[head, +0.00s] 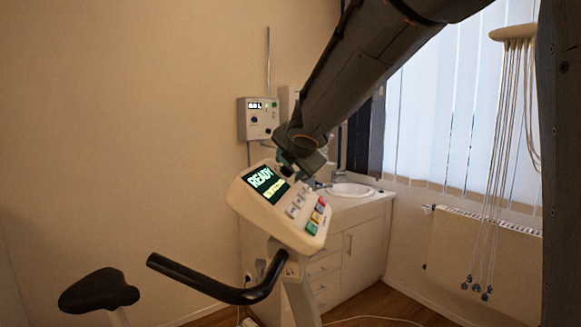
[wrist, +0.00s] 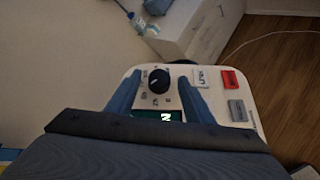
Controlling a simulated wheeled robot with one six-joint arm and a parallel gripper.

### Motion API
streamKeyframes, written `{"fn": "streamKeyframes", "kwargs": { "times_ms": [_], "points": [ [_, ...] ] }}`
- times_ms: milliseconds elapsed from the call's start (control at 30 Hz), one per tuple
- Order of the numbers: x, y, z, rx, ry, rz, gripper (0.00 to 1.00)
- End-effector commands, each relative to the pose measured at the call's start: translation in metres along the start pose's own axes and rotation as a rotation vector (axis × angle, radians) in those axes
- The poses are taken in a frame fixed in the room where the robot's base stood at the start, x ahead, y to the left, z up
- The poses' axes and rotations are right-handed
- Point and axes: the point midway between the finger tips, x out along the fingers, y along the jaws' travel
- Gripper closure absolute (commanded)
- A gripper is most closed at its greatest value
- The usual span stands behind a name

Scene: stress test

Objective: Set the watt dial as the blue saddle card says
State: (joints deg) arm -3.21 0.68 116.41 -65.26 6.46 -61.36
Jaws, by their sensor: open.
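The exercise bike's console (head: 247,208) is cream and tilted, with a lit screen (head: 266,183) reading "READY" above a yellow line. In the wrist view, a round black dial (wrist: 159,80) with small labels around it sits on the console face. My gripper (wrist: 158,84) is open, with one blue-grey finger on each side of the dial; I cannot tell whether they touch it. In the head view my gripper (head: 288,166) is at the console's upper edge and hides the dial. The dial's setting is not readable. The black saddle (head: 98,291) shows at lower left, but no blue card is visible on it.
Red (wrist: 229,81) and grey (wrist: 238,111) buttons lie right of the dial. A black handlebar (head: 213,286) sticks out below the console. Behind are a sink cabinet (head: 360,240), a wall box (head: 258,118) and a radiator (head: 480,258). Cords (head: 495,190) hang at right.

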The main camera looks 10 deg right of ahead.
Motion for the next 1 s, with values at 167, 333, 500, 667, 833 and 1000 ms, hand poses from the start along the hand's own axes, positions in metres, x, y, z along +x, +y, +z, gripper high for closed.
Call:
{"fn": "streamKeyframes", "kwargs": {
  "times_ms": [167, 333, 500, 667, 833, 1000],
  "points": [
    [-0.011, 0.001, 0.001, 0.000, 0.000, 0.001, 0.53],
    [-0.040, 0.002, 0.002, 0.001, -0.001, 0.002, 0.53],
    [-0.065, 0.002, 0.001, 0.001, -0.001, 0.001, 0.53],
    [-0.077, 0.001, 0.001, 0.001, 0.000, 0.000, 0.53],
    [-0.078, 0.000, 0.000, 0.000, 0.000, 0.000, 0.53],
    [-0.078, 0.000, 0.000, 0.000, 0.000, 0.000, 0.53]
  ]
}}
